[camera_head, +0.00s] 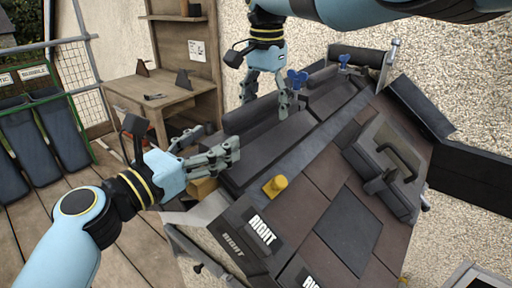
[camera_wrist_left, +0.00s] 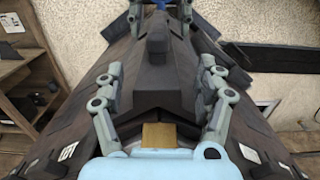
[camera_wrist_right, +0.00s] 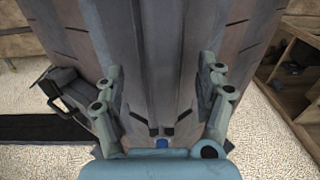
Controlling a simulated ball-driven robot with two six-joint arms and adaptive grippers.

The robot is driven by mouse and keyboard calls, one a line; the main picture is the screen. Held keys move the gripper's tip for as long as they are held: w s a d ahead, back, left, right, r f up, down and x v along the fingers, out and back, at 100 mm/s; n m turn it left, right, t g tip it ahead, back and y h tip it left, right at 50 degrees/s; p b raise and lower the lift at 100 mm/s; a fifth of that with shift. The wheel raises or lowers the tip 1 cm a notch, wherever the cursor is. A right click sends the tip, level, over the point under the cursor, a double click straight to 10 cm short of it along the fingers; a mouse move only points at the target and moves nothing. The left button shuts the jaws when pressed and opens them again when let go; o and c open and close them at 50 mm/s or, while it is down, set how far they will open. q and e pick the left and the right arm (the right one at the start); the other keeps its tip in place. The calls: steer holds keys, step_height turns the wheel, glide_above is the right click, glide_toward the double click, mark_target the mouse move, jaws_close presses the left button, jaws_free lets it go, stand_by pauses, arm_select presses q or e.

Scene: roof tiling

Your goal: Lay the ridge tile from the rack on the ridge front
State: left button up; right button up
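A dark grey ridge tile (camera_head: 248,114) lies along the ridge near its front. My left gripper (camera_head: 232,150) is at the ridge front with its fingers wide apart. In the left wrist view its fingers (camera_wrist_left: 160,72) stand on either side of a dark ridge piece (camera_wrist_left: 150,102); contact is unclear. My right gripper (camera_head: 268,98) is over the ridge further back, its fingers also wide apart. In the right wrist view they (camera_wrist_right: 160,72) straddle a dark ridge strip (camera_wrist_right: 160,60). Blue winged knobs (camera_head: 297,79) sit on the ridge beyond. The rack cannot be clearly identified.
A wooden bench (camera_head: 165,95) stands behind left, and green-framed dark bins (camera_head: 45,130) at far left. Plank floor is clear.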

arm_select(q)
steer(key=shift+s+a, duration=0.2)
steer(key=shift+s, duration=0.05)
steer(key=v, duration=1.1)
arm_select(e)
step_height(320, 180, up, 12)
steer(key=shift+s, duration=0.3)
arm_select(q)
steer(key=shift+s, duration=0.15)
arm_select(e)
steer(key=shift+a, duration=0.1)
